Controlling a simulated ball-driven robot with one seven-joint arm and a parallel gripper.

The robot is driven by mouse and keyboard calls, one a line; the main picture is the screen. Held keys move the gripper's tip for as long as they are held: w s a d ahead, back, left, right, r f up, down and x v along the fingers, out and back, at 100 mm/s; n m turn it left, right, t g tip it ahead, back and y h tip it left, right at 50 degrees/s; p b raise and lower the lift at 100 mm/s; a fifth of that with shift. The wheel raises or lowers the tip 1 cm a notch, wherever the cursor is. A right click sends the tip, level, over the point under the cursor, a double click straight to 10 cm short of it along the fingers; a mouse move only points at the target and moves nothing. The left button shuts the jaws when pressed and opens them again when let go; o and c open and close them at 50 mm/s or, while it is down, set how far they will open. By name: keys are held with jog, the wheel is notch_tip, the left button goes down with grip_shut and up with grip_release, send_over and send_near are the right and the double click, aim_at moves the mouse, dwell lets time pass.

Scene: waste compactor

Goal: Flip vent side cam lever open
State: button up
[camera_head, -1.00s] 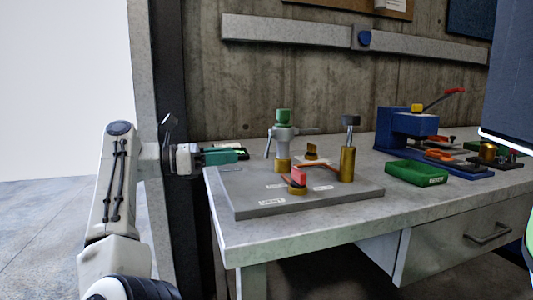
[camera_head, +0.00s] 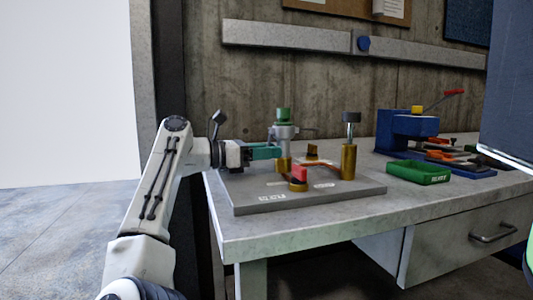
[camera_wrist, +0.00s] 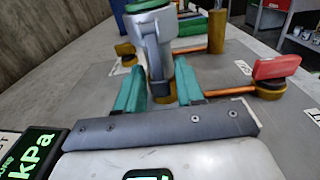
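The cam coupling is a grey body (camera_head: 284,132) with a green cap on a brass post, standing at the back of the grey plate. In the wrist view its grey cam lever (camera_wrist: 153,58) hangs down along the near side of the body. Another lever arm (camera_head: 305,129) sticks out level to the right. My gripper (camera_head: 277,152) has teal fingers and points at the coupling from the left. In the wrist view the fingers (camera_wrist: 158,83) are apart, one on each side of the hanging lever. Contact cannot be made out. A VENT label (camera_head: 272,197) is on the plate's front.
A red-handled valve (camera_head: 299,174) and a tall brass post (camera_head: 348,162) stand right of the coupling on the plate (camera_head: 342,196). A kPa display (camera_wrist: 35,152) lies close to my gripper's left. A green tray (camera_head: 418,173) and blue press (camera_head: 403,130) are farther right.

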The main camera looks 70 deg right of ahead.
grip_shut()
jog(key=shift+r, duration=0.1)
jog(key=t+y+p, duration=0.1)
jog(key=p, duration=0.1)
jog(key=w+a+r+t+p, duration=0.1)
jog(key=p, duration=0.1)
jog(key=shift+y, duration=0.4)
jog(key=t+y+p, duration=0.1)
jog(key=t+p, duration=0.1)
jog(key=p, duration=0.1)
jog(key=w+a+r+t+y+p, duration=0.1)
jog(key=t+y+p, duration=0.1)
jog(key=shift+w+r+p, duration=0.1)
jog(key=shift+r+p, duration=0.1)
jog(key=shift+p, duration=0.2)
jog(key=t+y+p, duration=0.1)
jog(key=r+t+y+p, duration=0.1)
jog(key=p, duration=0.1)
jog(key=t+y+p, duration=0.1)
jog(key=shift+w+a+r+p, duration=0.25)
jog(key=shift+w+p, duration=0.1)
jog(key=shift+p, duration=0.05)
jog(key=shift+w+r+t+y+p, duration=0.1)
jog(key=shift+r+t+y+p, duration=0.15)
jog(key=shift+t+y+p, duration=0.4)
jog(key=shift+r+t+y+p, duration=0.25)
jog(key=shift+t+y+p, duration=0.2)
jog(key=shift+t+p, duration=0.4)
